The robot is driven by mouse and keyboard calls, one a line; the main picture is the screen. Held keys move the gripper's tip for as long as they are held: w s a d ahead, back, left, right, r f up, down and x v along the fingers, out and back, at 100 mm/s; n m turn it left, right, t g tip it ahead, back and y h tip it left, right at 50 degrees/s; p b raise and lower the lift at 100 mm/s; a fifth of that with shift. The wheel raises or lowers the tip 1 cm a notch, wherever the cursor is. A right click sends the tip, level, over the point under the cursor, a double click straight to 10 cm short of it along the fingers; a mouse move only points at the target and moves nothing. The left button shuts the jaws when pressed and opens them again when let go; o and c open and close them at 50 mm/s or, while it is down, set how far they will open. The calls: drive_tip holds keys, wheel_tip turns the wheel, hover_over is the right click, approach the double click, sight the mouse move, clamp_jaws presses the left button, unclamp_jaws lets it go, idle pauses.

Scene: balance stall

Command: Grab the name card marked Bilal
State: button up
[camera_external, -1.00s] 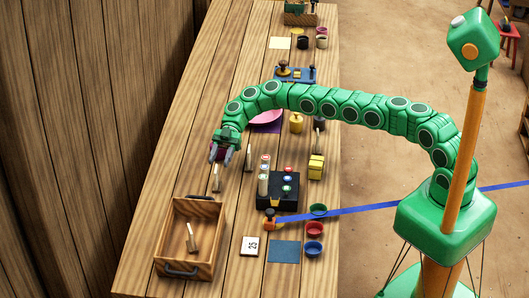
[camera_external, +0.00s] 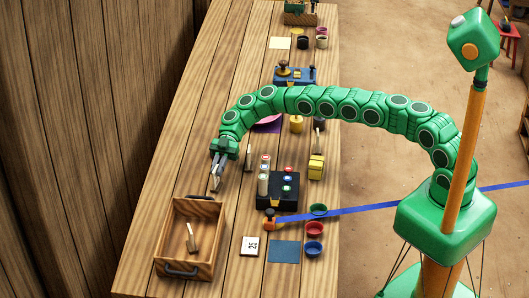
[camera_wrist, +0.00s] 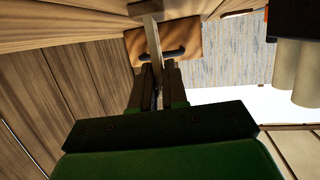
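A pale wooden name card (camera_external: 215,184) stands on the table just above the wooden crate. My gripper (camera_external: 216,166) is over it, fingers pointing down. In the wrist view the two dark fingertips (camera_wrist: 158,82) sit close on either side of the card (camera_wrist: 152,38), seen nearly edge-on, and look shut on it. Other similar cards are one to the right (camera_external: 248,159), one farther right (camera_external: 318,138) and one inside the crate (camera_external: 192,240). No lettering is readable on any card, so I cannot tell which says Bilal.
The wooden crate (camera_external: 165,256) with dark handles stands in front of the gripper. A black rack (camera_external: 277,204) with colored-top cylinders is to the right, with a yellow block (camera_external: 316,167) and small bowls (camera_external: 314,248) beyond. The left strip of table is clear.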

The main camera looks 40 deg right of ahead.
clamp_jaws()
drive_tip(key=shift+r, duration=0.6)
wheel_tip(320, 180, up, 27)
